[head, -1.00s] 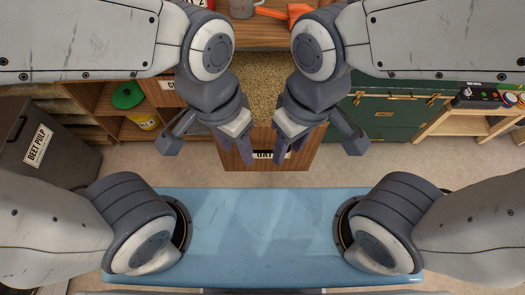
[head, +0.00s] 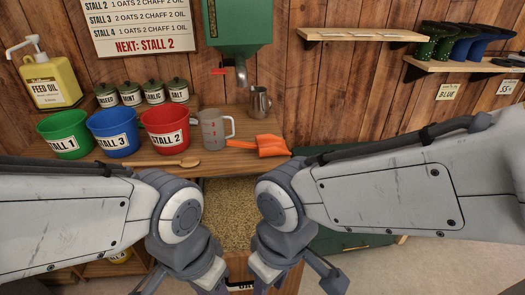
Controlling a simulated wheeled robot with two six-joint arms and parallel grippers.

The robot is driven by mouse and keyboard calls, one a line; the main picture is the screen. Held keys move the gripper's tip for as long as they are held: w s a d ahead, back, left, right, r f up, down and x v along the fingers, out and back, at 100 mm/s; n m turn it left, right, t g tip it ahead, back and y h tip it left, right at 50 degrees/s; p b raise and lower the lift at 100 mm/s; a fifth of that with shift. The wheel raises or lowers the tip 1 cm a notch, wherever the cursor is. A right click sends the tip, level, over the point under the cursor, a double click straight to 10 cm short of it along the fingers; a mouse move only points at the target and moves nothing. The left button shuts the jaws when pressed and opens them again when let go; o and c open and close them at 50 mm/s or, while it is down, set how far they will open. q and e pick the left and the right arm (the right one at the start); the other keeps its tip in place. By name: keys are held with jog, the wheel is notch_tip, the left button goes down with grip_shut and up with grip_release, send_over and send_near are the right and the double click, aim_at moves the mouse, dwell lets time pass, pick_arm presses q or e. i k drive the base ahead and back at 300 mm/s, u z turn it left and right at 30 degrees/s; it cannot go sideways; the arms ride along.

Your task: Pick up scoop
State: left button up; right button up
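The orange scoop (head: 262,146) lies on the wooden counter (head: 215,165) near its right front edge. Its handle points left and its wide end is at the right, near the edge. My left gripper (head: 208,280) and my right gripper (head: 268,275) are at the bottom of the head view, in front of the counter and below the scoop. Both are clear of the scoop. Their fingertips are cut off by the picture's lower edge, so their opening is hidden.
A clear measuring jug (head: 213,130) stands just left of the scoop, beside red (head: 165,130), blue (head: 113,132) and green (head: 64,132) buckets. A wooden spoon (head: 163,163) lies in front. A metal jug (head: 259,102) stands behind. An open oats bin (head: 228,205) sits below.

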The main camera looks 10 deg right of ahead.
aim_at(269, 145)
jog(key=k, duration=0.45)
jog(key=u, duration=0.75)
jog(key=i, duration=1.2)
jog(key=z, duration=0.25)
